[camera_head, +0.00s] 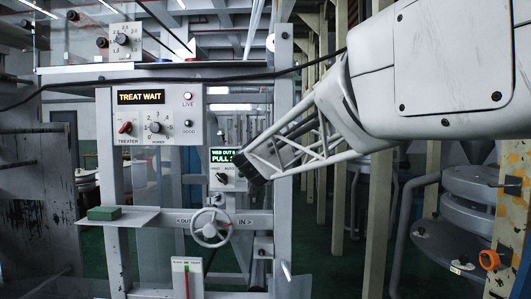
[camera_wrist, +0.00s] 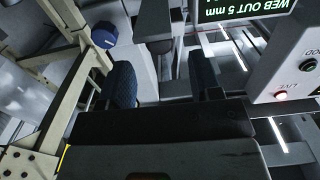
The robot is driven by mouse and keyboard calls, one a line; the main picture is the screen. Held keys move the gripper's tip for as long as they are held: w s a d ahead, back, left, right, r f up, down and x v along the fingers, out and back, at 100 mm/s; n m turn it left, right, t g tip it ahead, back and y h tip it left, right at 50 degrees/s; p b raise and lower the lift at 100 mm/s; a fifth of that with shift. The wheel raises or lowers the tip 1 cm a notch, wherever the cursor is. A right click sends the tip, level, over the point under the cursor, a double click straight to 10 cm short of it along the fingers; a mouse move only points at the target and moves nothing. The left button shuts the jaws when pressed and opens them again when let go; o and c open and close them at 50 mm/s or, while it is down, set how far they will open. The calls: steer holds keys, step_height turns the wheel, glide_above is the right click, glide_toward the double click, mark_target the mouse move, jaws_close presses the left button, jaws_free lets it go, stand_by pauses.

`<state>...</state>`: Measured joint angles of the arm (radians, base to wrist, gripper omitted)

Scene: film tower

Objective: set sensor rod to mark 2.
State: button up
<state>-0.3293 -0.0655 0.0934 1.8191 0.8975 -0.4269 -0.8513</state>
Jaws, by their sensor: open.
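My gripper (camera_head: 252,170) is in front of the right post of the frame, close to the WEB OUT panel (camera_head: 225,183). In the wrist view my gripper (camera_wrist: 165,82) has its two dark fingers apart with nothing seen between them. No part labelled as a sensor rod can be made out. Another numbered dial (camera_head: 122,39) is at the top left. I cannot tell which of these is the rod.
A handwheel (camera_head: 210,227) marked OUT and IN is on the lower crossbar. A green block (camera_head: 104,213) lies on a shelf at left. A dark cable crosses in front of the frame. A blue round knob (camera_wrist: 104,36) and the WEB OUT 5 mm screen (camera_wrist: 244,18) show near my fingers.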

steer(key=shift+w, duration=0.15)
steer(key=shift+w, duration=3.7)
